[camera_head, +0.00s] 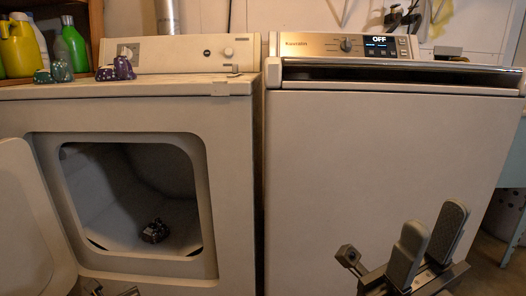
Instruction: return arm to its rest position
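My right gripper (429,238) is at the lower right, in front of the washer's front panel. Its two grey fingers point up with a gap between them, and nothing is held there. Only a small dark part of my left gripper (128,292) shows at the bottom edge, below the dryer opening; its fingers cannot be made out.
The dryer (235,180) stands at left with its door (22,225) open; a dark cloth bundle (154,231) lies inside. Green and purple bundles (117,69) sit on top. The washer (330,150) is closed, its display reading OFF. Bottles (75,48) stand on a shelf.

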